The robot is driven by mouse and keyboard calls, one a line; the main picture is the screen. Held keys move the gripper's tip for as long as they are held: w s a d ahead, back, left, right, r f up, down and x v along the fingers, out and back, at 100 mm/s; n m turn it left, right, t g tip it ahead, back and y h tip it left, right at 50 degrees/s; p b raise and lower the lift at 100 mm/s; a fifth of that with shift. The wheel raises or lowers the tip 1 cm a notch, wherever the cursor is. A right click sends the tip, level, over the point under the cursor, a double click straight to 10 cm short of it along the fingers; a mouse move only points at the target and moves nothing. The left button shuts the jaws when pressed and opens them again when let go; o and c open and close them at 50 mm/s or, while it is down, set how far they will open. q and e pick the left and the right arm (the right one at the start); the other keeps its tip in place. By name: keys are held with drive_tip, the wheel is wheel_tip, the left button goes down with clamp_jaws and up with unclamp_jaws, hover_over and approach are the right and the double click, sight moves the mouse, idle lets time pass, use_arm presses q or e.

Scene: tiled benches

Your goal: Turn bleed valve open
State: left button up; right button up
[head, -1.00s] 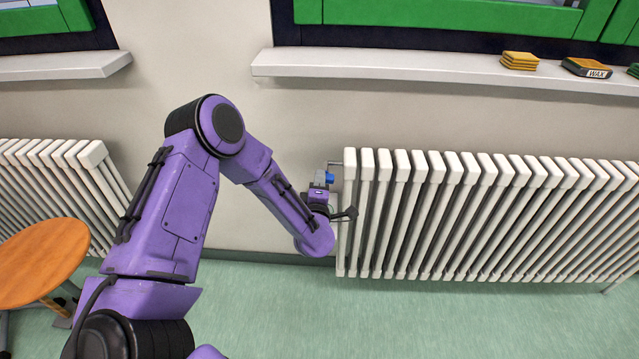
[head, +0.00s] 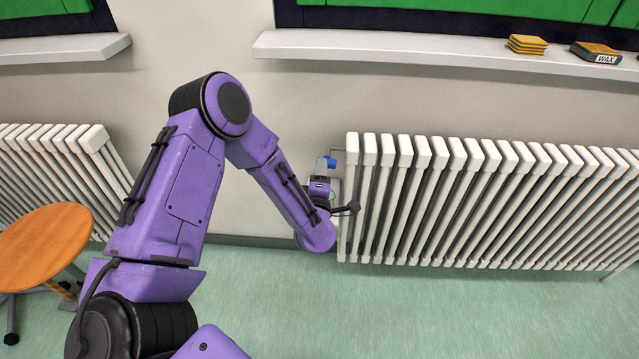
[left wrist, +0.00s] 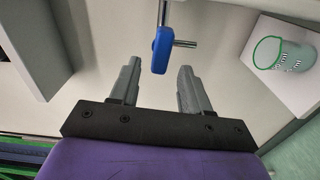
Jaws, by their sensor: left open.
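The bleed valve has a blue handle (left wrist: 161,50) on a thin metal pipe in the left wrist view. In the head view the blue handle (head: 329,162) shows at the upper left corner of the radiator (head: 470,200). My left gripper (left wrist: 158,85) is open, and its two grey fingers point toward the handle. The handle appears between and just beyond the fingertips, with no contact visible. In the head view my left gripper (head: 322,180) is small and partly hidden by my wrist, just below the handle. My right gripper is not in view.
A white window sill (head: 420,44) runs above the radiator, with yellow sponges (head: 527,44) and a wax box (head: 596,52) on it. An orange stool (head: 40,245) stands at left before another radiator (head: 60,165). A green-rimmed cup (left wrist: 268,52) shows in the left wrist view.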

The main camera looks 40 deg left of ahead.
use_arm(q)
drive_tip(key=v, duration=0.7)
drive_tip(key=shift+s+d+b, duration=0.25)
drive_tip(key=shift+b, duration=0.1)
drive_tip(key=s+d+f+m+g+h+p, duration=0.1)
drive_tip(key=s+d+f+m+g+h, duration=0.1)
drive_tip(key=s+f+m+g+h, duration=0.3)
drive_tip(key=s+d+f+m+h+p, duration=0.1)
drive_tip(key=s+d+f+m, duration=0.15)
drive_tip(key=f+m, duration=0.45)
drive_tip(key=s+a+f+m+g+p, duration=0.1)
drive_tip(key=s+f+m+g, duration=0.1)
drive_tip(key=s, duration=0.8)
drive_tip(key=s+a+f+m+g+p, duration=0.1)
drive_tip(key=s+f+g, duration=0.3)
drive_tip(key=s, duration=0.6)
drive_tip(key=shift+a+f+m+g+p, duration=0.15)
drive_tip(key=shift+a+m+g+p, duration=0.15)
drive_tip(key=shift+m+g+p, duration=0.4)
